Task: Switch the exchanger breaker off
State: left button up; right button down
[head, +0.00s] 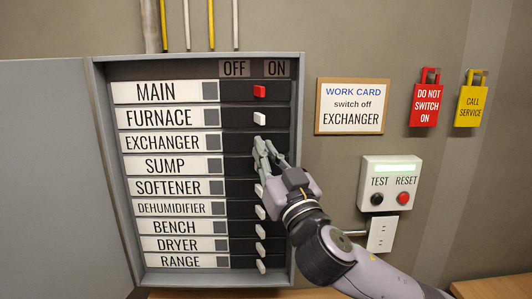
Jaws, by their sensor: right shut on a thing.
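An open grey breaker panel (299,150) hangs on the wall, with labelled rows and OFF and ON columns on top. The EXCHANGER row (163,142) is third from the top. My right gripper (261,147) reaches in from the lower right, its fingertips at the dark switch slot of that row. It is shut on the exchanger breaker's lever, which the fingers mostly hide. The fingers and wrist also cover the sump lever. My left gripper is not in view.
The red MAIN lever (259,91) and white FURNACE lever (260,118) sit just above; several white levers line up below. A work card (352,106) reads "switch off EXCHANGER". A TEST/RESET box (392,168), red tag (425,104) and yellow tag (471,106) are at the right.

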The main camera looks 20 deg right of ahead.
jog(key=shift+a, duration=0.1)
jog(key=a+m+g+h+b, duration=0.1)
jog(key=m+h+b, duration=0.1)
jog(key=h, duration=0.2)
jog(key=a+m+g+h+b, duration=0.1)
jog(key=m+h+b, duration=0.1)
jog(key=h, duration=0.3)
jog(key=a+m+h+b, duration=0.1)
jog(key=m+h+b, duration=0.2)
jog(key=h+b, duration=0.1)
jog(key=shift+w+a+f+g+h, duration=0.1)
jog(key=shift+w+f+g+h, duration=0.2)
jog(key=shift+g, duration=0.1)
jog(key=shift+w+a+r+m+g+h+b, duration=0.1)
jog(key=shift+a+r+m+g+h+b, duration=0.05)
jog(key=shift+m+g+h+b, duration=0.4)
jog(key=shift+w+a+r+m+g+h+b, duration=0.1)
jog(key=shift+m+g+h+b, duration=0.25)
jog(key=shift+h, duration=0.4)
jog(key=shift+r, duration=0.1)
jog(key=c, duration=1.7)
grip_release()
